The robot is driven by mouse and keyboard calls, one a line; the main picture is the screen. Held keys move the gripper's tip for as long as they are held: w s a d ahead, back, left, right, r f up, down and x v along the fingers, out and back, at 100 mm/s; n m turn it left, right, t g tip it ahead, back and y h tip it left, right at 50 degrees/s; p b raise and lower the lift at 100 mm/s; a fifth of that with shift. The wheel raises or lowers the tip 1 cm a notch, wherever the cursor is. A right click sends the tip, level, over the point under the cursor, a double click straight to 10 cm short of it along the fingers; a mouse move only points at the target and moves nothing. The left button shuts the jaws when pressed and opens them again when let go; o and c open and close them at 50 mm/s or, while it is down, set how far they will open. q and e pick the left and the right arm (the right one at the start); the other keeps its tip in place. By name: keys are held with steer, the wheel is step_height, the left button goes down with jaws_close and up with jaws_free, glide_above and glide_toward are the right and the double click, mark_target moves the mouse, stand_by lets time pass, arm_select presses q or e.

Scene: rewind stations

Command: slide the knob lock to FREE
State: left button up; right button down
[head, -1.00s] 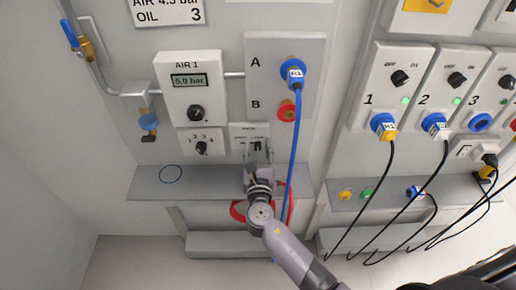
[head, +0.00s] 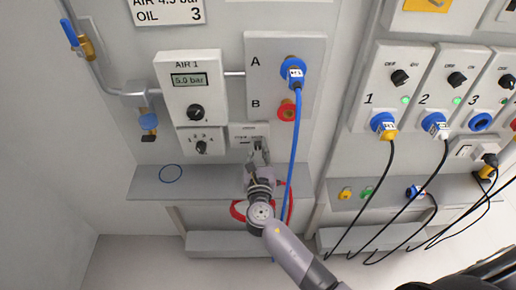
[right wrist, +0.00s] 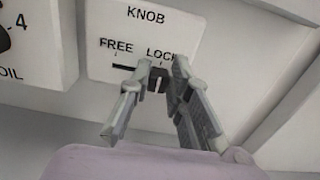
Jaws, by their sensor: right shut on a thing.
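The knob lock is a small white panel (head: 241,130) marked KNOB, below the AIR 1 box in the head view. In the right wrist view the panel (right wrist: 125,28) shows FREE at left and LOCK at right above a dark slot. The black slider (right wrist: 157,82) with a pale mark sits at the LOCK end; the slot's bare part (right wrist: 122,67) runs left towards FREE. My right gripper (head: 260,152) is at the panel. Its fingertips (right wrist: 157,72) are on either side of the slider, shut on it. My left gripper is not in view.
A grey ledge (head: 205,186) runs below the panel. A numbered dial box (head: 201,141) adjoins it on the left. A blue hose (head: 294,150) hangs close to the right of my right gripper, from port A. A red hose hangs behind my right wrist.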

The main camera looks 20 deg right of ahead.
stand_by(0.3)
steer(key=a, duration=0.1)
steer(key=w+a, duration=0.1)
steer(key=a, duration=0.3)
steer(key=shift+w+a+b, duration=0.15)
steer(key=shift+w+b, duration=0.1)
steer(key=shift+b, duration=0.1)
steer(key=c, duration=2)
jaws_free()
steer(key=o, duration=0.5)
glide_toward(240, 140)
steer(key=v, duration=0.5)
steer(key=shift+s+a, duration=0.2)
steer(key=shift+s, duration=0.15)
